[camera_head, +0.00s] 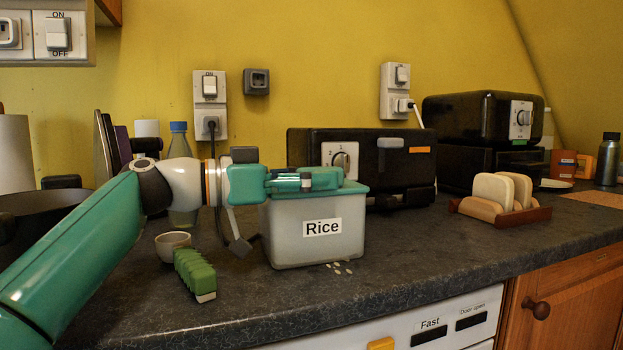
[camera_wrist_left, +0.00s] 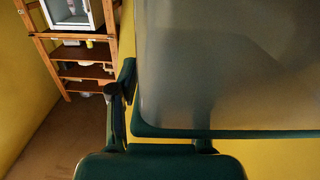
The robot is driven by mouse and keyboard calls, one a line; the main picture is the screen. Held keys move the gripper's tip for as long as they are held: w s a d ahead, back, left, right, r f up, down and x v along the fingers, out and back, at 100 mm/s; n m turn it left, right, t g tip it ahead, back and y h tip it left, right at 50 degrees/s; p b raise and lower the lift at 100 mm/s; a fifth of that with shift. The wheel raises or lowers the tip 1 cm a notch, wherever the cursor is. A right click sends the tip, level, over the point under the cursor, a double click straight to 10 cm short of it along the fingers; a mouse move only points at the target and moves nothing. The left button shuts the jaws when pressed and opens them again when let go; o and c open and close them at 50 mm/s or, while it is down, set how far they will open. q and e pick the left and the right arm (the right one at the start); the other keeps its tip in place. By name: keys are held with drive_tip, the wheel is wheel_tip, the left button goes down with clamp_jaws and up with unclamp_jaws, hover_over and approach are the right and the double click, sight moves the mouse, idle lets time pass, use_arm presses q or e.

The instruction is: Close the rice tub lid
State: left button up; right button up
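The rice tub (camera_head: 312,240) is a cloudy grey box with a "Rice" label, standing on the dark counter. Its green lid (camera_head: 352,188) shows at the top; the gripper partly covers it, so I cannot tell whether it is fully seated. My left gripper (camera_head: 318,180) reaches in from the left, level with the tub's top. In the left wrist view, a grey panel with a green edge (camera_wrist_left: 225,133) fills the upper right, close to the fingers. One finger stands left of it, apart from the other, which it mostly hides. My right gripper is not in view.
A green block-like item (camera_head: 194,274) and a small bowl (camera_head: 173,246) stand left of the tub. A bottle (camera_head: 181,195) is behind my arm. A black toaster oven (camera_head: 400,170) stands close behind the tub. A rack (camera_head: 500,212) of bread is at right. White grains lie in front.

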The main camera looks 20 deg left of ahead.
use_arm(q)
drive_tip(key=shift+s+a+r, duration=0.1)
drive_tip(key=shift+r, duration=0.05)
drive_tip(key=shift+s+a, duration=0.1)
drive_tip(key=shift+a, duration=0.1)
drive_tip(key=v, duration=0.7)
drive_tip(key=shift+s, duration=0.15)
idle(0.4)
